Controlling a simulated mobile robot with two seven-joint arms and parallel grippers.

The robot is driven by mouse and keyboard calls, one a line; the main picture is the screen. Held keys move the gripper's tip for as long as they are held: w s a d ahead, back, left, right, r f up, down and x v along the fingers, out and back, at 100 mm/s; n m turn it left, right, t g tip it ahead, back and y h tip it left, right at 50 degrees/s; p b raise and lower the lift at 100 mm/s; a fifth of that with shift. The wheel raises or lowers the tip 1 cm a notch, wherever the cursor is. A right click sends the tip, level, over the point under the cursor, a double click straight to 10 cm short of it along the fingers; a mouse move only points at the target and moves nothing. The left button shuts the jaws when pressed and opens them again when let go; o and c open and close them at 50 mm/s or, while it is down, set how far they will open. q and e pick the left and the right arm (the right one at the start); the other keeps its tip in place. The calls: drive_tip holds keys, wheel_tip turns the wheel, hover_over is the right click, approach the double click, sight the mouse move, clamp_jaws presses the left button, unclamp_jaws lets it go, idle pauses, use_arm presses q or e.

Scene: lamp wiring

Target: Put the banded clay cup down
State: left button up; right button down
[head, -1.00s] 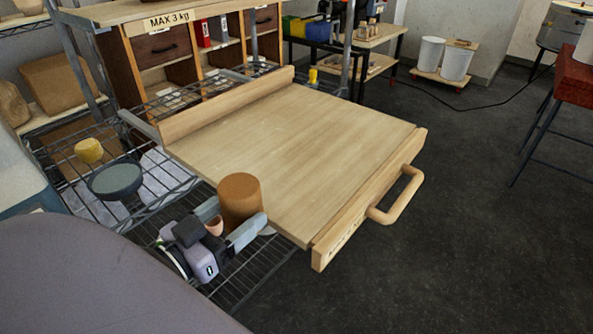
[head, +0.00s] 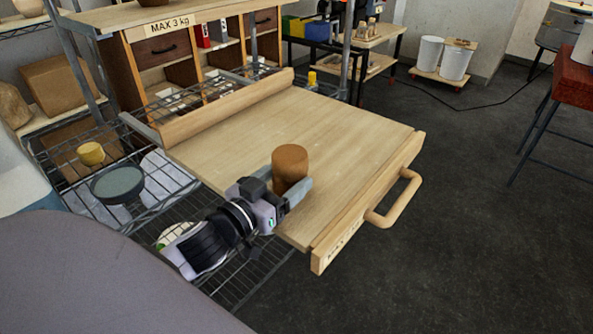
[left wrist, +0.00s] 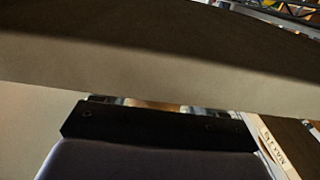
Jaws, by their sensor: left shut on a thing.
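The clay cup (head: 290,163) is a brown, upright cylinder in the head view; I cannot make out a band on it. My left gripper (head: 288,188) is shut on it, with a finger along its lower side. The cup is over the left front part of the wooden pull-out board (head: 330,125). I cannot tell whether its base touches the board. In the left wrist view a large dark and pale surface fills the upper part, too close to identify. My right gripper is not in view.
The board has a raised back rail (head: 228,105) and a front handle (head: 398,200); its middle is clear. To the left, a wire shelf (head: 150,205) holds a dark round bowl (head: 117,183) and a small yellow pot (head: 91,153). Dark floor lies to the right.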

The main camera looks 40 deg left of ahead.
sight(297, 173)
use_arm(q)
drive_tip(key=w, duration=0.3)
drive_tip(key=shift+w+d+r, duration=0.1)
drive_tip(key=shift+w+r, duration=0.05)
drive_tip(key=shift+w, duration=0.25)
drive_tip(key=shift+s+f, duration=0.1)
drive_tip(key=shift+f, duration=0.3)
drive_tip(key=shift+f, duration=0.1)
drive_tip(key=o, duration=1.3)
drive_tip(key=shift+o, duration=0.2)
drive_tip(key=shift+s, duration=0.35)
drive_tip(key=s+b, duration=0.1)
drive_tip(key=s, duration=1)
drive_tip(key=shift+s+a, duration=0.15)
drive_tip(key=shift+a, duration=0.25)
